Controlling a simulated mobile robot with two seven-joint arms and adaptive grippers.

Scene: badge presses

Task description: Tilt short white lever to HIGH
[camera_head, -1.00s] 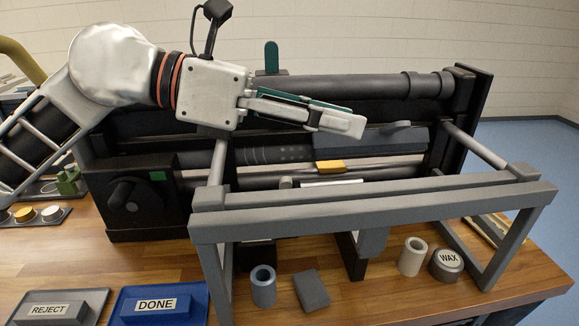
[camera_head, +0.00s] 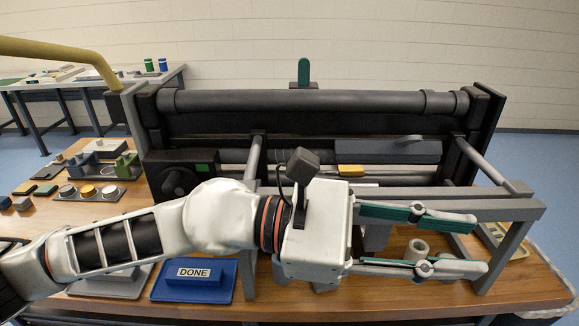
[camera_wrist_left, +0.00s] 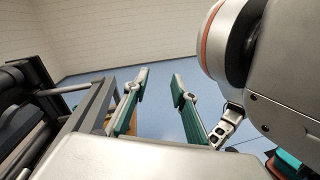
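My left gripper (camera_head: 478,243) points right in the head view, in front of the dark press machine (camera_head: 290,125). Its two green-backed fingers are spread with nothing between them, and the left wrist view also shows them apart (camera_wrist_left: 160,76). I cannot pick out a short white lever or a HIGH mark in either view. A green upright lever (camera_head: 303,72) stands on top of the machine. A black knob (camera_head: 178,182) is on its left side. In the left wrist view, part of what looks like my right arm and gripper is at the right, its fingertips hidden.
A grey frame (camera_head: 515,212) stands before the machine. A pale ring (camera_head: 417,250) is on the wooden table near my fingers. A blue DONE tray (camera_head: 222,292) lies front left, partly behind my arm. A tray of discs (camera_head: 98,192) sits farther left.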

